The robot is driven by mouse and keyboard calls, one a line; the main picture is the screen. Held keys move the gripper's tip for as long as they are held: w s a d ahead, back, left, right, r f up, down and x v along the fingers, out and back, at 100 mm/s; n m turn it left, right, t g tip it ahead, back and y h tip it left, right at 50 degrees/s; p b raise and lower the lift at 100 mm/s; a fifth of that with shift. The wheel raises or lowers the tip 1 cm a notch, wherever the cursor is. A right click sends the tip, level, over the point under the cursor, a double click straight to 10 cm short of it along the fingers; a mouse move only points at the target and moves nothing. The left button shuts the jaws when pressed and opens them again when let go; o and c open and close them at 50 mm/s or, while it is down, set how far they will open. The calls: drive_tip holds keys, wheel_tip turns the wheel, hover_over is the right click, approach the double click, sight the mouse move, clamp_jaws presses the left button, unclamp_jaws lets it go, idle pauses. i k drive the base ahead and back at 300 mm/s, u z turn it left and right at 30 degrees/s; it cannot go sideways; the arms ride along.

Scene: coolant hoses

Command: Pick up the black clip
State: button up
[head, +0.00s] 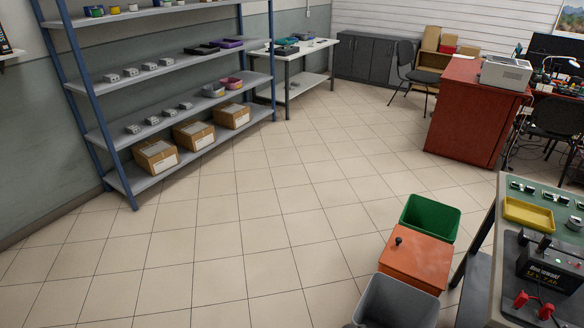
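I cannot make out a black clip for certain in the head view. A black battery (551,266) with pale lettering stands on the workbench (484,270) at the right edge. Small dark parts sit on top of the battery, too small to tell apart. Two red clips (521,299) lie in front of it on a dark surface. The right part of the bench is cut off by the picture edge. My gripper is not in view.
A yellow tray (528,214) lies on the bench behind the battery. A green bin (430,218), an orange lidded box (415,261) and a grey bin (396,301) stand left of the bench. A shelf rack (190,114) stands at left. The middle floor is clear.

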sight(546, 241)
drive_tip(key=u, duration=1.75)
drive_tip(key=k, duration=0.1)
drive_tip(key=z, duration=3.3)
drive_tip(key=k, duration=0.6)
drive_tip(key=u, duration=0.15)
drive_tip(key=i, duration=0.45)
drive_tip(key=z, duration=0.05)
